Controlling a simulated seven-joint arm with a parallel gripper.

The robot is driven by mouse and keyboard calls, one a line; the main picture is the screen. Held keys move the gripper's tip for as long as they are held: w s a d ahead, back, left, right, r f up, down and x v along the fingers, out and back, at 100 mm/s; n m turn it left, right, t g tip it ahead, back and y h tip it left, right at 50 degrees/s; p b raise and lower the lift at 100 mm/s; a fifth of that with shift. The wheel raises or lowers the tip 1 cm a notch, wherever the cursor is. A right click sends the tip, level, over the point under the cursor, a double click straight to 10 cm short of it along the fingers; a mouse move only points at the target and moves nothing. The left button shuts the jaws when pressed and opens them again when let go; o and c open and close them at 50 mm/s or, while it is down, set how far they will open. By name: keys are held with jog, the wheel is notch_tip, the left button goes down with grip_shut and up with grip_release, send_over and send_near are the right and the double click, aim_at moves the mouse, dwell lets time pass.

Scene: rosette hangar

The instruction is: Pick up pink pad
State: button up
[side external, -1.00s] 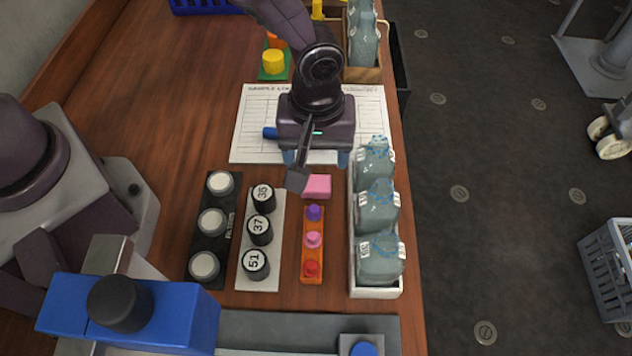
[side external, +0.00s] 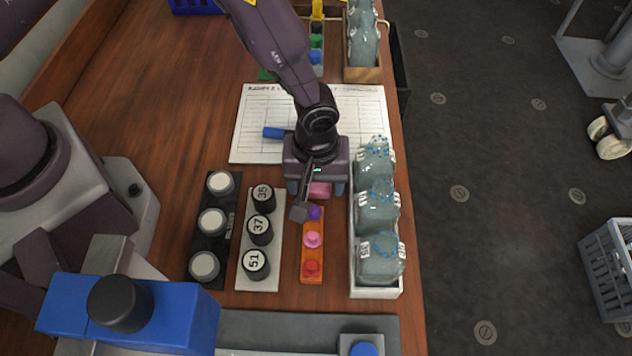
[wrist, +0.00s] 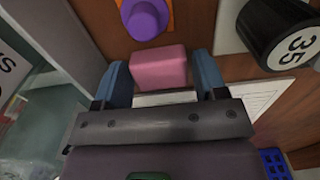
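The pink pad (wrist: 160,68) is a small pink block. It lies on the wooden table just beyond the orange strip, and in the side view it shows partly under my gripper (side external: 318,188). In the wrist view my gripper (wrist: 165,84) is open, with one blue finger on each side of the pad. A gap shows between the pad and the finger on each side. I cannot tell the fingertips' exact height above the table.
An orange strip (side external: 304,247) with purple, pink and red knobs lies close in front of the pad. A white tray (side external: 355,287) of bagged jars stands at right. A white strip (side external: 246,275) with numbered black caps is at left. A paper form (side external: 250,110) lies behind.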

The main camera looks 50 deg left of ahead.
jog(key=c, duration=0.6)
jog(key=shift+c, duration=0.2)
